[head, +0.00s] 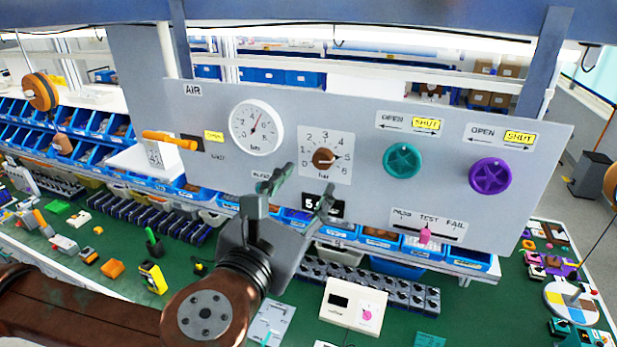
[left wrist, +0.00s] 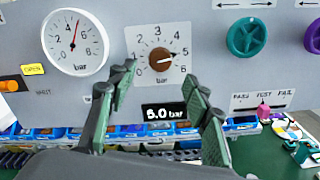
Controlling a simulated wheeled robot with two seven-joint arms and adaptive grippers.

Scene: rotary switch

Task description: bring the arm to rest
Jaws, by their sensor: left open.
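The brown rotary switch knob (head: 323,158) sits on a white dial plate marked 0 to 6 bar on the grey panel. In the left wrist view the knob (left wrist: 161,61) points near 5, and the display (left wrist: 170,112) below reads 5.0 bar. My left gripper (head: 299,188) is open and empty, below and in front of the dial, apart from the knob. In the left wrist view its two fingers (left wrist: 160,95) stand either side of the display, with nothing between them. My right gripper is not in view.
The panel also carries a round gauge (head: 257,128), an orange lever (head: 168,140), a teal valve wheel (head: 402,160), a purple valve wheel (head: 490,176) and a pink slider (head: 425,235). A white box (head: 352,305) and several small parts lie on the green bench (head: 210,318) below.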

